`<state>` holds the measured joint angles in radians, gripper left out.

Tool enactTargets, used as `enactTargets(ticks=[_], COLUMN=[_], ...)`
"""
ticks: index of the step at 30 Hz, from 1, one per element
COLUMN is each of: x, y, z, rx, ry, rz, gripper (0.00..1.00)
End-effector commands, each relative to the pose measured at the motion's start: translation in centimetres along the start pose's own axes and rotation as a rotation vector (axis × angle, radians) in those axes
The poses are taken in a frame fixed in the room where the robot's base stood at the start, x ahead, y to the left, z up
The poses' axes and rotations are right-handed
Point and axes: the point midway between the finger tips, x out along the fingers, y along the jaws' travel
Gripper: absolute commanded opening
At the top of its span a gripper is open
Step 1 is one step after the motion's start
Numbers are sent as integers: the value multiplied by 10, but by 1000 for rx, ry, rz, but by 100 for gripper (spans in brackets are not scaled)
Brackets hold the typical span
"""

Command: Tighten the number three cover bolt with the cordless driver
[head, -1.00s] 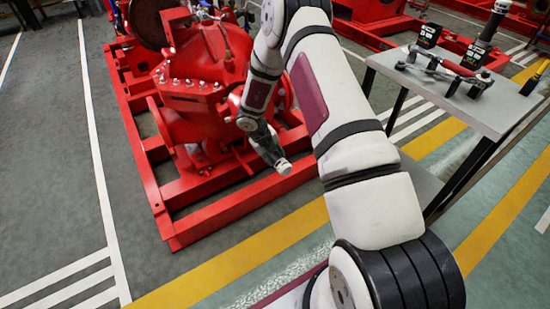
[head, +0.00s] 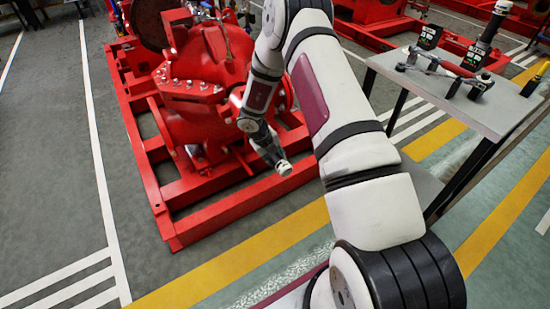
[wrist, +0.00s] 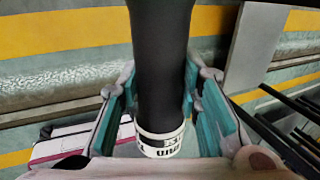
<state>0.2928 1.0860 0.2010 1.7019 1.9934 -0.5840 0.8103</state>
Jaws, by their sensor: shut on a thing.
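In the wrist view my gripper (wrist: 160,85) has its teal-padded fingers on both sides of a thick black cylinder, shut on it. I take this to be the body of the cordless driver (wrist: 165,45); it has a white band with black lettering at its lower end. The rest of it is out of that view. In the head view the far end of my arm is low beside the red pumpset (head: 205,110), with the jaws too small to make out. Several cover bolts (head: 190,84) show on its flange; which is number three cannot be told.
A grey table (head: 490,115) stands at the right, with a black box (head: 430,36), an upright black tool (head: 485,45) and a red-handled item (head: 458,68). The red base frame (head: 225,205) surrounds the pumpset's foot. Grey floor at the left is clear.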

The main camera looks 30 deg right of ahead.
Motion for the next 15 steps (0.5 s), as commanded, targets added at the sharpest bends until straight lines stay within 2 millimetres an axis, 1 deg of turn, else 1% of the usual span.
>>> enactTargets(ticks=[15], x=[0], y=[0], z=[6], rx=[1], ry=[-1], rz=[-1], gripper=[0])
